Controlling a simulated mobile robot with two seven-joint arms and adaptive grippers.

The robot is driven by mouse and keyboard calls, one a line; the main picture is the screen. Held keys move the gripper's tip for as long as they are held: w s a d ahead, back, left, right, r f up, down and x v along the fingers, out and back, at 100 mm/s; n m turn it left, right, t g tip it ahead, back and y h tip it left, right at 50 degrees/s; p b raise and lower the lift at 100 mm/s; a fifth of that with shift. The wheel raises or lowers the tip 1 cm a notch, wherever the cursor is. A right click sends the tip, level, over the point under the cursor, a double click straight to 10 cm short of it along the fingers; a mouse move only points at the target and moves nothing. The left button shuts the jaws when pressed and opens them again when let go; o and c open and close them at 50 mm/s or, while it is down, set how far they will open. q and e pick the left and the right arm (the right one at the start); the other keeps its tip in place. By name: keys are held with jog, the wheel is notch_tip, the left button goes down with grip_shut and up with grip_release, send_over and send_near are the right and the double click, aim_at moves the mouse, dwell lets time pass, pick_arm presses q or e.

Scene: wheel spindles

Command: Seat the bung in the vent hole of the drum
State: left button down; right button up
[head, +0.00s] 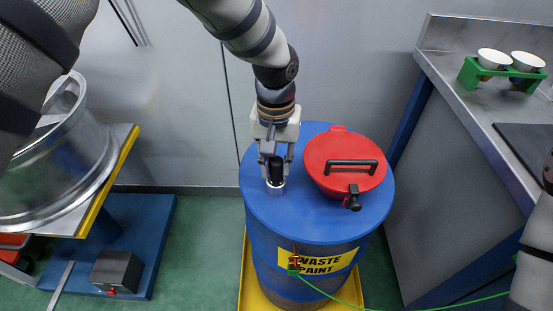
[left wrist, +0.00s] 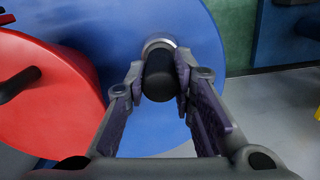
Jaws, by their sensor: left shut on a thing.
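The blue drum (head: 262,215) stands upright, with a yellow label reading WASTE PAINT. A short silver collar (head: 275,190) at the left of its top marks the vent hole; it also shows in the left wrist view (left wrist: 158,43). My left gripper (head: 276,165) points down over the collar, shut on the black bung (head: 276,173). The bung, a dark cylinder, sits between both fingers in the left wrist view (left wrist: 158,76). Its lower end is at the collar's mouth; I cannot tell whether it is inside. The hole itself is hidden. My right gripper is out of view.
A red lid (head: 325,154) with a black handle lies on the drum top, close right of my left gripper. A green wire (head: 440,304) runs right from the drum's front. A steel counter (head: 470,110) stands right, a cart with a large metal vessel (head: 75,165) left.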

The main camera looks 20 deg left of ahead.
aim_at(276, 173)
pick_arm(q)
jog(key=shift+f, duration=1.45)
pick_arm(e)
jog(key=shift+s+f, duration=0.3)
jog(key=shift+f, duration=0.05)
